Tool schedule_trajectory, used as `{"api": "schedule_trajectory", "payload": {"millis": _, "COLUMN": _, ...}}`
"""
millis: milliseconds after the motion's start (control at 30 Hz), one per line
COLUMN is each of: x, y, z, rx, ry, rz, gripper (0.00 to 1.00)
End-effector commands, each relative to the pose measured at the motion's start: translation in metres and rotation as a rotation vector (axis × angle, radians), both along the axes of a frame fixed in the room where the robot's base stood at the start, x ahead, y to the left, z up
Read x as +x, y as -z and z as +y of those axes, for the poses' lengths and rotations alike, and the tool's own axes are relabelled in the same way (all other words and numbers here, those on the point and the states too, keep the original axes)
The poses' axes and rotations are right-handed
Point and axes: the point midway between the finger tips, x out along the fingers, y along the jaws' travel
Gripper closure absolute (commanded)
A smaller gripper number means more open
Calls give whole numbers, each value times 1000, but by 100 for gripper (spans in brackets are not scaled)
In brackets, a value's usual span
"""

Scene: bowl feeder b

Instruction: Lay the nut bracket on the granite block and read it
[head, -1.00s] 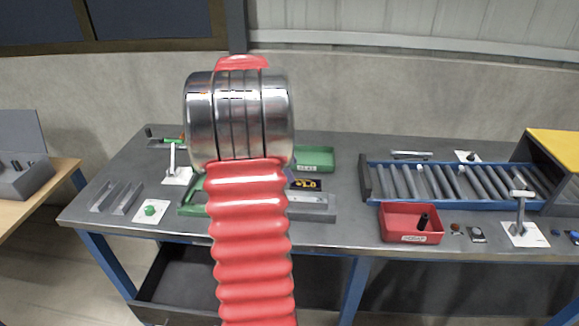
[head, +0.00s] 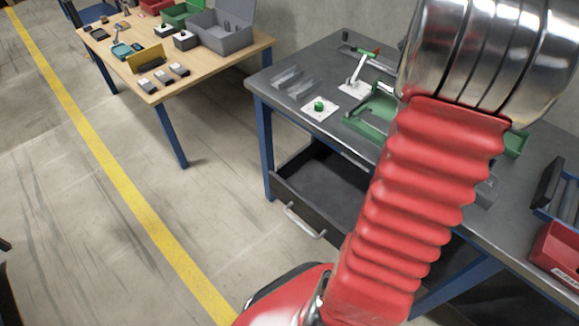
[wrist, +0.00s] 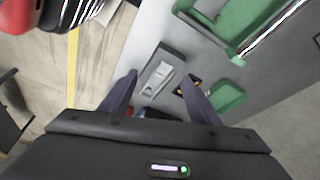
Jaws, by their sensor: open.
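In the wrist view, my gripper (wrist: 158,97) is open, its two dark fingers apart over the bench. Between and beyond the fingers is a grey block (wrist: 176,58), seemingly the granite block. A pale flat piece (wrist: 158,76) with a small light mark shows on it; I cannot tell whether this is the nut bracket. A black and yellow piece (wrist: 180,90) is close to the right finger. In the head view, my arm hides most of the block and my gripper is out of sight.
The grey bench (head: 330,58) carries a green fixture (head: 372,112), a green knob on a white plate (head: 319,106) and a red bin (head: 558,252). A green tray (wrist: 228,97) lies right of the fingers. A wooden table (head: 135,75) stands left, with open floor between.

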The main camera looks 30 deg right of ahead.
Motion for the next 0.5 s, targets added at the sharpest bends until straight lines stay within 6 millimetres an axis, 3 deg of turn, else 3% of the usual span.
{"api": "schedule_trajectory", "payload": {"millis": 33, "x": 17, "y": -8, "z": 20, "rx": 4, "ry": -97, "rz": -14, "gripper": 44}}
{"api": "schedule_trajectory", "payload": {"millis": 200, "x": 58, "y": -23, "z": 81, "rx": 27, "ry": -414, "rz": -45, "gripper": 44}}
{"api": "schedule_trajectory", "payload": {"millis": 500, "x": 101, "y": -40, "z": 195, "rx": 37, "ry": -977, "rz": -82, "gripper": 44}}
